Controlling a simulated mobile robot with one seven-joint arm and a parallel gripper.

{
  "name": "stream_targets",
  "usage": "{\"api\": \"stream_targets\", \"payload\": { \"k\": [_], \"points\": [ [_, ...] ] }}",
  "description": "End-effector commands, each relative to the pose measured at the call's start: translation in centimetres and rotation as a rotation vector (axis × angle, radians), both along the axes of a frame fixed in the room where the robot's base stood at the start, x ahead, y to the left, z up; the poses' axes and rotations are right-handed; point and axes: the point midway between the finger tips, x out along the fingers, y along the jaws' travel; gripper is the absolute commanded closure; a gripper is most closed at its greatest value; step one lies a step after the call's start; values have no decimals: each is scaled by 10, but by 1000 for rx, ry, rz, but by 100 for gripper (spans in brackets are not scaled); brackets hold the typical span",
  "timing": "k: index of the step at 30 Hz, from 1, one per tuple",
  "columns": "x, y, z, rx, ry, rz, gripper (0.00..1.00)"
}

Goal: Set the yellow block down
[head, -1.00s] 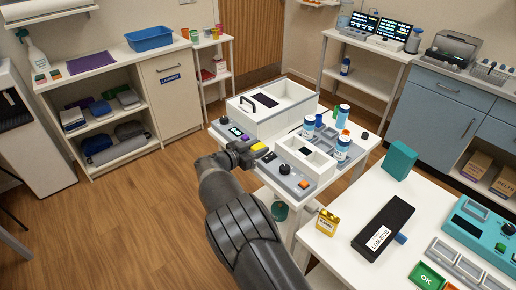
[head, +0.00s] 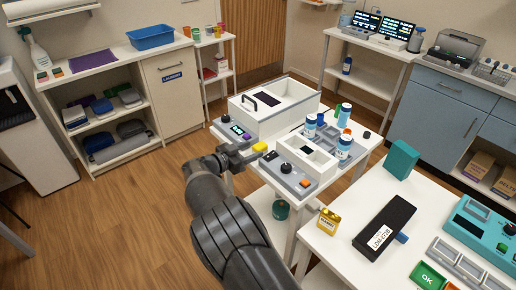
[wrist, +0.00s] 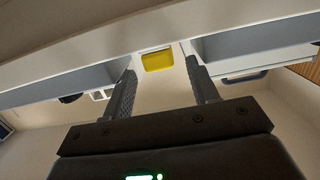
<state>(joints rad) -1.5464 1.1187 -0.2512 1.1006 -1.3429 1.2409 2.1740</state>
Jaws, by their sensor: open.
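The yellow block (head: 260,146) sits at the near edge of the white table (head: 365,150), in the gap between two grey-based units. In the wrist view the yellow block (wrist: 157,61) shows just ahead of the fingertips, in the gap between them. My gripper (head: 246,155) is just left of the block and nearer to me. In the wrist view my gripper (wrist: 160,68) has its two fingers spread apart, with nothing held between them. The block's underside and its exact contact with the table are hidden.
A grey control box with a black knob (head: 285,168) stands right of the block. Blue-labelled bottles (head: 344,147) stand farther right. Open floor (head: 110,220) lies to the left.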

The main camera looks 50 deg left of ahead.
Motion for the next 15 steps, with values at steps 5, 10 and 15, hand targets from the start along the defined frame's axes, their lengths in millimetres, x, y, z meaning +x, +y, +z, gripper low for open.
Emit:
{"api": "stream_targets", "payload": {
  "k": [5,10,15],
  "points": [
    [-36,1,7,-1,0,2,46],
    [-55,0,10,0,1,0,46],
    [-61,0,11,0,0,0,46]
  ]
}}
